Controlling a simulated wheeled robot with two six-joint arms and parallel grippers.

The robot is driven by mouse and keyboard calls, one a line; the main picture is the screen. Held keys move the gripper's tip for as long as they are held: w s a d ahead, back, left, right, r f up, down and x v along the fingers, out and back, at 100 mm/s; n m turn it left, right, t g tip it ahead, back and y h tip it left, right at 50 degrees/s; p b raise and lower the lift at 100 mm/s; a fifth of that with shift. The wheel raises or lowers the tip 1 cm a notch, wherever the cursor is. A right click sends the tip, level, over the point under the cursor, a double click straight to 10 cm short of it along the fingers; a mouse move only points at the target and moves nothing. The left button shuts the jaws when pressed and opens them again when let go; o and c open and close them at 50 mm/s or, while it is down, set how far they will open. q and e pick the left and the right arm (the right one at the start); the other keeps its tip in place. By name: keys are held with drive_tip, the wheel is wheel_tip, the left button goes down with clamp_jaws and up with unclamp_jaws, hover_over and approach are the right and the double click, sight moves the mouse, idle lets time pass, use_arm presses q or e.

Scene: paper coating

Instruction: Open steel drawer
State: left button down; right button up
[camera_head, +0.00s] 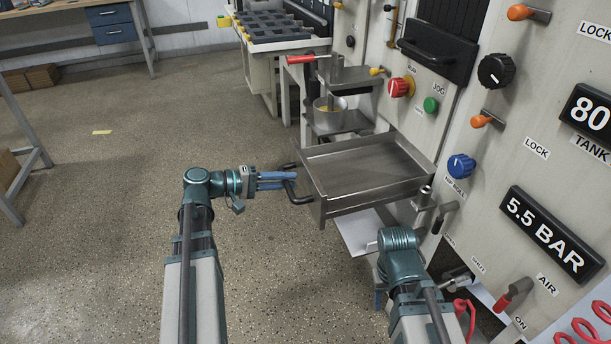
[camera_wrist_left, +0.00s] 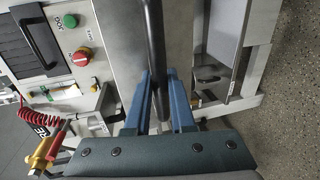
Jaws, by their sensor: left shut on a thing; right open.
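The steel drawer (camera_head: 365,172) is a shallow open-topped tray that sticks out from the front of the machine, and its inside looks empty. Its black handle (camera_head: 291,187) is on the left end. My left gripper (camera_head: 290,180) is shut on this handle. In the left wrist view the dark handle bar (camera_wrist_left: 155,60) runs between the blue fingers (camera_wrist_left: 160,105). My right arm (camera_head: 402,265) is in front of the machine, below the drawer, and its fingers are mostly hidden behind the arm.
The machine panel (camera_head: 440,110) carries knobs, a red button (camera_head: 400,87), a green button (camera_head: 431,104) and levers. A metal pot (camera_head: 330,103) stands on a shelf behind the drawer. A workbench (camera_head: 75,20) is at the back left. The floor left of the drawer is clear.

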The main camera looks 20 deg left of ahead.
use_arm(q)
drive_tip(key=shift+v, duration=0.75)
drive_tip(key=shift+f, duration=0.15)
drive_tip(key=c, duration=0.8)
unclamp_jaws()
drive_tip(key=shift+o, duration=0.2)
drive_tip(key=shift+a, duration=0.1)
drive_tip(key=p+v, duration=0.2)
drive_tip(key=v, duration=1.1)
drive_tip(key=shift+s+a+p, duration=0.2)
drive_tip(key=shift+a+p, duration=0.05)
drive_tip(key=shift+p, duration=0.15)
